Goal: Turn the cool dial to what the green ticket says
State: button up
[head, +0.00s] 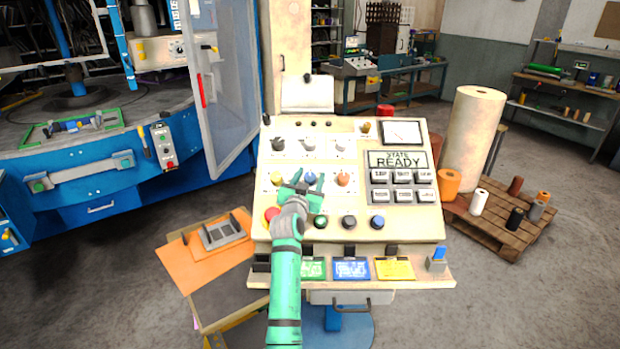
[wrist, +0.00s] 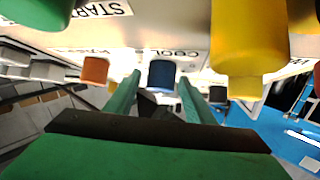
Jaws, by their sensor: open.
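The cool dial, a blue knob (head: 310,178), is in the middle row of the cream console's sloped panel. In the wrist view the blue knob (wrist: 161,74) stands beside a label reading COOL. My gripper (head: 308,184) is open, its two green fingers on either side of the blue knob. In the wrist view the fingers (wrist: 160,88) show a gap to the knob on both sides; I cannot tell if the tips reach past its face. The knob's pointer and scale are hidden or too small. The green ticket (head: 313,269) lies on the console's front ledge, its text unreadable.
A yellow knob (head: 277,179) and an orange knob (head: 343,179) flank the blue one. A red button (head: 272,214) is beside my wrist. Blue (head: 351,268) and yellow (head: 394,268) tickets share the ledge.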

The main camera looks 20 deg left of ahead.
jog(key=shift+c, duration=0.7)
jog(key=c, duration=0.9)
jog(key=shift+w+d, duration=0.1)
jog(key=shift+n+y, duration=0.6)
jog(key=shift+n, duration=0.1)
jog(key=n+y, duration=0.2)
jog(key=n+g+y, duration=0.1)
jog(key=n+y, duration=0.1)
jog(key=n, duration=0.1)
jog(key=shift+d+g+y, duration=0.15)
jog(key=shift+g+y, duration=0.15)
jog(key=shift+a+n+g+y, duration=0.1)
jog(key=shift+n+g+y, duration=0.7)
jog(key=shift+n, duration=0.5)
jog(key=shift+a+n+g+y, duration=0.1)
jog(key=shift+n+g+y, duration=0.5)
jog(key=shift+n+y, duration=0.55)
jog(key=shift+n, duration=0.25)
jog(key=shift+a+r+n+g, duration=0.1)
jog(key=shift+a+n+g, duration=0.05)
jog(key=shift+n+g, duration=0.15)
